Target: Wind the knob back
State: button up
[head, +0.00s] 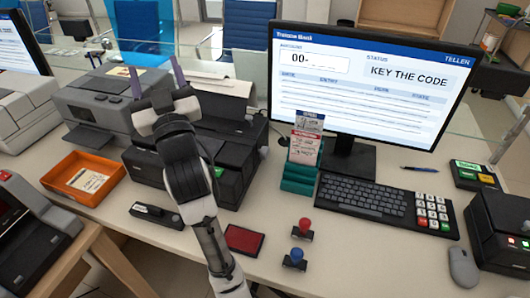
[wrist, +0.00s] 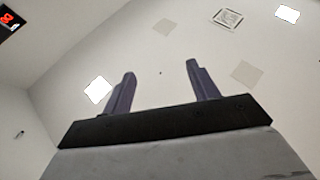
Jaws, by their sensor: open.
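My gripper (head: 156,78) is raised above the counter in the head view, its two purple fingers pointing up. It is open and empty, and the fingers (wrist: 160,72) stand well apart in the wrist view. A black printer (head: 235,135) with paper on top stands right behind my arm, which hides part of it. A grey printer (head: 110,105) stands to its left. I cannot clearly make out a knob on either machine. The wrist view shows only ceiling and wall beyond the fingers, so nothing is between them.
A monitor (head: 370,85) reads "KEY THE CODE". A keyboard (head: 365,198), a keypad (head: 432,212), a green slip holder (head: 298,178), a red stamp (head: 303,228), a blue stamp (head: 295,258) and a red pad (head: 244,239) lie to the right. An orange tray (head: 62,182) is left.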

jog(key=w+d+f+m+g+h, duration=0.1)
jog(key=w+d+f+m+h, duration=0.2)
jog(key=w+d+f+h, duration=0.3)
jog(key=m+g+h, duration=0.3)
jog(key=h, duration=0.1)
send_over(266, 156)
jog(key=s+a, duration=0.1)
jog(key=s, duration=0.3)
notch_tip(266, 156, down, 7)
jog(key=s+f+n+g, duration=0.2)
jog(key=s+f+n, duration=0.2)
jog(key=f+n, duration=0.4)
jog(key=s+f+n+g, duration=0.1)
jog(key=s+f+n, duration=0.4)
jog(key=f+n, duration=0.3)
jog(key=shift+h, duration=0.4)
jog(key=p+x, duration=0.1)
jog(key=x, duration=0.3)
jog(key=p+x, duration=0.1)
jog(key=x, duration=0.4)
jog(key=d+p+x, duration=0.1)
jog(key=p+x, duration=0.1)
jog(key=x, duration=0.3)
jog(key=c, duration=1)
